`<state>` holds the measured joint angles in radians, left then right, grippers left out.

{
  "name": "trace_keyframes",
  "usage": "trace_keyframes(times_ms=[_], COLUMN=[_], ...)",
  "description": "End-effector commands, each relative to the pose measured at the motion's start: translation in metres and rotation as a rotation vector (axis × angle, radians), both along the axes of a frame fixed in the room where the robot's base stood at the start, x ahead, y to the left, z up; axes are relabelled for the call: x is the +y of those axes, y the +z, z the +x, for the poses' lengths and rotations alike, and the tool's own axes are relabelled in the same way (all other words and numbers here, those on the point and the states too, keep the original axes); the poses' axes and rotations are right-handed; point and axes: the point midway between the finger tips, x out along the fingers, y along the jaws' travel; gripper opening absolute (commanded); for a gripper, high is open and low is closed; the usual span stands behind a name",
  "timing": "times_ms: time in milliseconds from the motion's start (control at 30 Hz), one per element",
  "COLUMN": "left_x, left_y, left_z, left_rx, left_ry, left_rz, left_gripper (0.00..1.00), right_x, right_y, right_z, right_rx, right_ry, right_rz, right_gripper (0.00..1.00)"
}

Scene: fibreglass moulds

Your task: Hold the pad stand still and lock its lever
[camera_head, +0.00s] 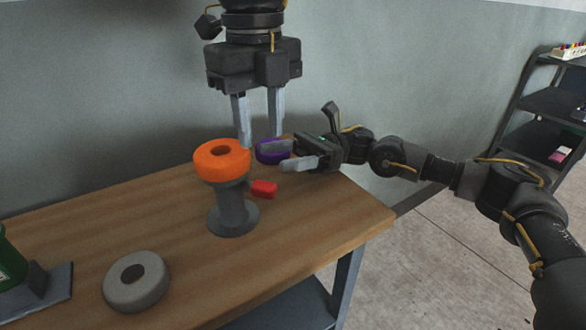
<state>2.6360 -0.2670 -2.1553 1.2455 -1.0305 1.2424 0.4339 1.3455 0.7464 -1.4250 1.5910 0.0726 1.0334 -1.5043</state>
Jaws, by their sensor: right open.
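The pad stand (230,206) is a grey spool-shaped post upright on the wooden table, with an orange ring pad (222,158) on its top. Its red lever (264,189) sticks out to the right below the pad. My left gripper (260,140) points down from above, open and empty. Its left fingertip is close to the orange pad's right edge; I cannot tell if they touch. My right gripper (260,156) reaches in from the right, open, fingers pointing left, above and right of the lever and apart from it. A purple ring pad (268,158) shows behind its fingers, partly hidden.
A grey ring pad (136,281) lies on the table (282,237) at the front left. A green object (10,262) stands on a dark plate (55,283) at the left edge. The table's front right is clear. A dark shelf unit (550,100) stands at the far right.

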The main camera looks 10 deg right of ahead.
Motion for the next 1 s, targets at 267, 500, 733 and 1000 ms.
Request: trace_keyframes(times_ms=[267,500,733,1000], left_x=[0.000,0.000,0.000,0.000], left_y=[0.000,0.000,0.000,0.000], left_z=[0.000,0.000,0.000,0.000], left_rx=[0.000,0.000,0.000,0.000], left_ry=[0.000,0.000,0.000,0.000], left_rz=[0.000,0.000,0.000,0.000], left_gripper=[0.36,0.36,0.36,0.36], right_x=[-0.015,-0.019,-0.002,0.044], right_y=[-0.027,-0.033,-0.033,-0.033], right_z=[-0.003,-0.004,-0.009,-0.024], right_rx=[-0.124,-0.144,-0.144,-0.143], right_ry=[0.014,0.016,0.020,0.021], right_rz=[-0.121,-0.141,-0.140,-0.141], right_gripper=[0.67,0.67,0.67,0.67])
